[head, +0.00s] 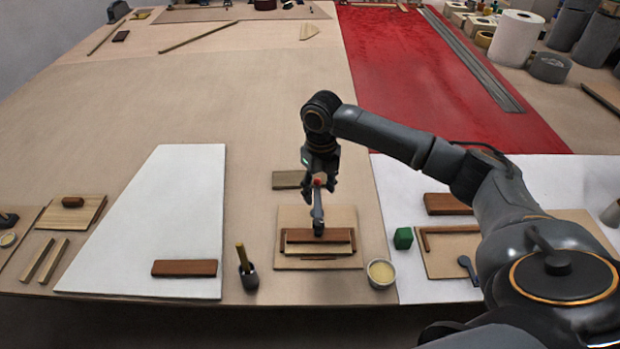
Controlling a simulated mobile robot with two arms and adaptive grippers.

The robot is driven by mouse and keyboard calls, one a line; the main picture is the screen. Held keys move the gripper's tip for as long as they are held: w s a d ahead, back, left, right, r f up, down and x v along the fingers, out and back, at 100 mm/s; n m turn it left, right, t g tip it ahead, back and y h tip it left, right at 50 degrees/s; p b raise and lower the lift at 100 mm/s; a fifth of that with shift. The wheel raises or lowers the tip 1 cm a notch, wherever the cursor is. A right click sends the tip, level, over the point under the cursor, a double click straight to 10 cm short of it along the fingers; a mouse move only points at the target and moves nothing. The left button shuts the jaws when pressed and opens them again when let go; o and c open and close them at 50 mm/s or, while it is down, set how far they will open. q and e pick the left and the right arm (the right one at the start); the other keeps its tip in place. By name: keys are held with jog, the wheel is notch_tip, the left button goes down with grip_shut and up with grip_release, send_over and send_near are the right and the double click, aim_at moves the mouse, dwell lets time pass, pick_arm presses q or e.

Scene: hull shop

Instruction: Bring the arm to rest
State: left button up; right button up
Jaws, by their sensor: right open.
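My right arm reaches in from the right over the bench. My right gripper (318,215) points down above a small wooden board (290,262) near the bench's front edge, and its fingers are open. A pale wood strip with dark reddish-brown strips (335,248) lies on that board, just below the fingertips. Whether the fingers touch the strips cannot be made out. My left gripper is not in the view.
A cup of pale paste (381,273), a green block (403,238) and a dark pot with a brush (248,274) stand near the board. A white sheet (165,215) with a brown bar (184,268) lies left. The middle of the bench behind is clear.

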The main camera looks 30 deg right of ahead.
jog(key=s+a+f+m, duration=0.5)
jog(key=s+a+f, duration=0.15)
jog(key=a, duration=0.45)
jog(key=s+a+f+m+t+y, duration=0.25)
jog(key=s+a+m, duration=0.45)
jog(key=s+m, duration=0.8)
jog(key=s+d+m+t+h, duration=0.15)
jog(key=s+d+m, duration=0.35)
jog(key=m, duration=0.9)
notch_tip(320, 180, down, 28)
jog(key=s+d+g+b, duration=0.1)
jog(key=s+g+b, duration=0.1)
jog(key=s+d+f+g+h+b, duration=0.1)
jog(key=s+d+f, duration=0.2)
jog(key=s+f, duration=1.3)
jog(key=shift+f, duration=0.35)
